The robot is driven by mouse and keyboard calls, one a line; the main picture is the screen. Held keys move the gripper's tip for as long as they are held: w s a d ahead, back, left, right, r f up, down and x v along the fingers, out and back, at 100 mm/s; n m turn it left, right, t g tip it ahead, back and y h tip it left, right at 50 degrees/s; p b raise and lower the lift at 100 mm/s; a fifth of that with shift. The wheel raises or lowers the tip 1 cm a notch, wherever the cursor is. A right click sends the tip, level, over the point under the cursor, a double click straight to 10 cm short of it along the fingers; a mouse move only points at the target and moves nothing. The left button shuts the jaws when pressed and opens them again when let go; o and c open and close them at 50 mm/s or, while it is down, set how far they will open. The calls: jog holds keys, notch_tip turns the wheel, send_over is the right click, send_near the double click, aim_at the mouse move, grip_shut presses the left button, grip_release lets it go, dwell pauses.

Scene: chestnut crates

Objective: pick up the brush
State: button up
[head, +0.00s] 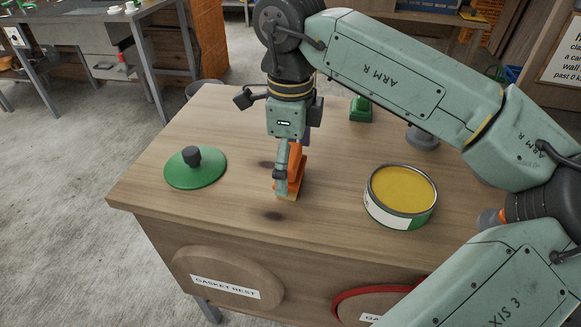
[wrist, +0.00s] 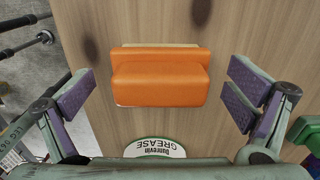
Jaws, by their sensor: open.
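The brush is an orange block (head: 297,168) with a pale yellowish strip along its bottom edge, on the wooden tabletop near the middle. In the wrist view the brush (wrist: 160,78) lies between my fingers, crosswise, with clear gaps to both. My gripper (head: 291,160) is open and points down over the brush, and one finger hides part of it in the head view. In the wrist view my gripper (wrist: 160,94) shows its two purple-padded fingers apart, with nothing held.
An open tin of yellow grease (head: 401,196) stands to the right; its label (wrist: 155,148) shows in the wrist view. A green lid (head: 195,168) with a dark knob lies left. A green block (head: 361,109) and a grey object (head: 422,137) stand behind.

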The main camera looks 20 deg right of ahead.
aim_at(293, 157)
jog(key=shift+c, duration=0.5)
jog(key=c, duration=1.3)
jog(key=shift+r, duration=0.45)
jog(key=shift+s+r+b, duration=0.2)
jog(key=shift+r+b, duration=0.05)
jog(key=shift+r, duration=0.4)
jog(key=shift+s+r+b, duration=0.2)
jog(key=shift+r, duration=0.4)
jog(key=s+r+b, duration=0.1)
jog(key=s, duration=1.4)
jog(key=shift+d+r+b, duration=0.25)
jog(key=shift+r+b, duration=0.05)
jog(key=shift+b, duration=0.1)
